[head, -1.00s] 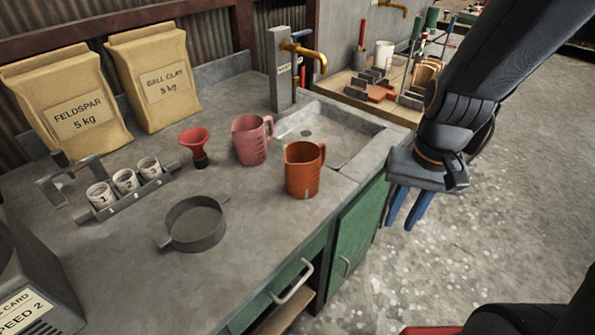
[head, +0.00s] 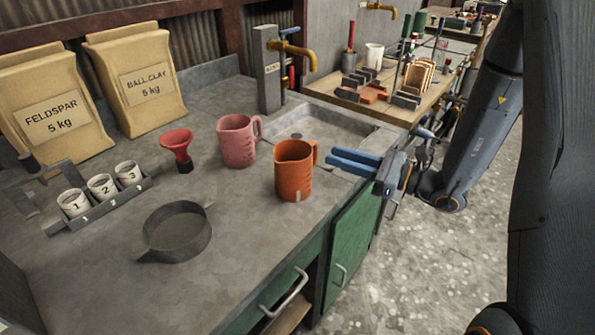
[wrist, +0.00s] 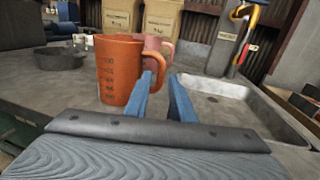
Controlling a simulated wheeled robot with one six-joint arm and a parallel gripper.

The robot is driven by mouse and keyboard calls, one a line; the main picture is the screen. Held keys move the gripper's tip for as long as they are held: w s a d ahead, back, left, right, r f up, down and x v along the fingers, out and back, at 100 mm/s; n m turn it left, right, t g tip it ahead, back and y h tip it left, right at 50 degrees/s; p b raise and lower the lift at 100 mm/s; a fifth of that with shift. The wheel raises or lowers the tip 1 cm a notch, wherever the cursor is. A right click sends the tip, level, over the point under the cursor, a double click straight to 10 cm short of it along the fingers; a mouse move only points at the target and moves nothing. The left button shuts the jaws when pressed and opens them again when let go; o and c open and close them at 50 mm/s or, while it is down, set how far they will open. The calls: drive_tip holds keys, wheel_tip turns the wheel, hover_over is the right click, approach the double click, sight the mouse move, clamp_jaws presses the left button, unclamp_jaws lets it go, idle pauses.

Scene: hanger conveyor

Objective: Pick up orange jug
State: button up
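The orange jug (head: 294,172) stands upright on the grey counter near its front edge, beside the sink. Its handle points right, toward my gripper. My gripper (head: 329,162) is level, just right of the jug, with its two blue fingers pointing at the handle. In the wrist view the jug (wrist: 118,72) stands left of centre, and its handle (wrist: 155,65) reaches to the fingertips of my gripper (wrist: 163,77). The fingers are apart with a gap between them. I cannot tell whether the handle is between the fingertips or just beyond them.
A pink jug (head: 237,142) stands behind and left of the orange jug. A red funnel (head: 177,147), a round sieve (head: 177,230) and a rack of numbered cups (head: 101,186) are further left. The sink (head: 325,127) and brass tap (head: 294,48) are behind. Green cabinet doors (head: 350,245) lie below.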

sight(316, 150)
drive_tip(key=p+x, duration=0.1)
drive_tip(key=x, duration=0.4)
drive_tip(key=shift+a+r, duration=0.1)
drive_tip(key=shift+a, duration=0.2)
drive_tip(key=shift+p+x, duration=1.3)
drive_tip(key=shift+x, duration=1.65)
drive_tip(key=shift+w+d, duration=0.15)
clamp_jaws()
